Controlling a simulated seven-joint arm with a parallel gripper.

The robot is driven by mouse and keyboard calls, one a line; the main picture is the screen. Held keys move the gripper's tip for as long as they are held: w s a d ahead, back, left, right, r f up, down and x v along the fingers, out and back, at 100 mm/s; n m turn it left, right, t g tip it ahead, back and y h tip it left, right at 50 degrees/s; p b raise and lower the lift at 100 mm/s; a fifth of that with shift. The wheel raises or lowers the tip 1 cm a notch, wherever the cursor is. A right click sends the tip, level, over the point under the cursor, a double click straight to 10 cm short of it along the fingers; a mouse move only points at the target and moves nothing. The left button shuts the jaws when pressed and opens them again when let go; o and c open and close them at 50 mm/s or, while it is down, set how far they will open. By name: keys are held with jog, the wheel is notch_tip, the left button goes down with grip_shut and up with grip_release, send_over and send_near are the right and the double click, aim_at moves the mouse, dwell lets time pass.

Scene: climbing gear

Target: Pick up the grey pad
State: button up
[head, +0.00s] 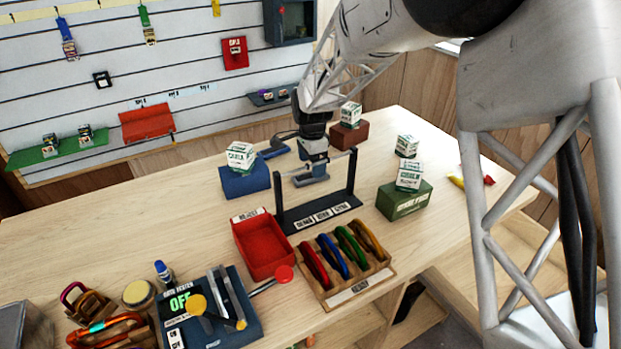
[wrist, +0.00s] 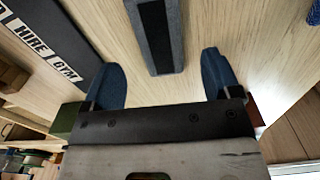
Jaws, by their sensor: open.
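The grey pad (wrist: 174,40) shows in the wrist view as a long grey bar with a black strip along its top. It lies on the wooden table, its near end between my blue fingertips in the picture. In the head view the pad (head: 312,180) is partly hidden behind the black frame and my gripper. My gripper (wrist: 163,62) is open, with one finger on each side of the pad's line and nothing held. In the head view my gripper (head: 302,152) is over the table behind the frame; its height above the pad is hard to tell.
The black frame stand (head: 290,218) is close in front of the pad. A blue block (head: 245,180) with a box stands left, a green block (head: 404,201) with boxes right, a brown block (head: 349,136) behind. A red tray (head: 263,232) and carabiner rack (head: 348,291) are nearer.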

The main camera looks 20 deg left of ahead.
jog(key=shift+f, duration=1.95)
jog(key=c, duration=1)
